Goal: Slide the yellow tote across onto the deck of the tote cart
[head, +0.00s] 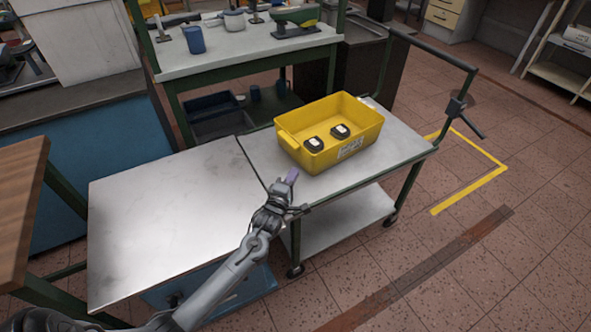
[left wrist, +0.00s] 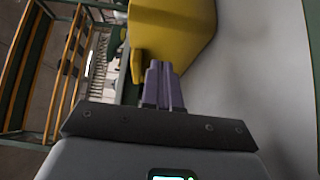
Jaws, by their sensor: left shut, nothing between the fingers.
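The yellow tote (head: 362,137) stands upright on the grey deck of the tote cart (head: 400,150), near its middle and back. Two dark objects with pale tops (head: 327,138) lie inside it. My left gripper (head: 292,175) is shut and empty, low over the cart deck just in front of the tote's near left corner. In the left wrist view its purple fingers (left wrist: 162,85) are together and point toward the yellow tote (left wrist: 170,35); I cannot tell if they touch it. My right gripper is not in view.
A bare metal table (head: 160,220) adjoins the cart's left side. A workbench (head: 240,55) with a blue cup and tools stands behind. The cart's handle (head: 430,50) rises at the right. Yellow floor tape (head: 470,188) marks open floor beyond.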

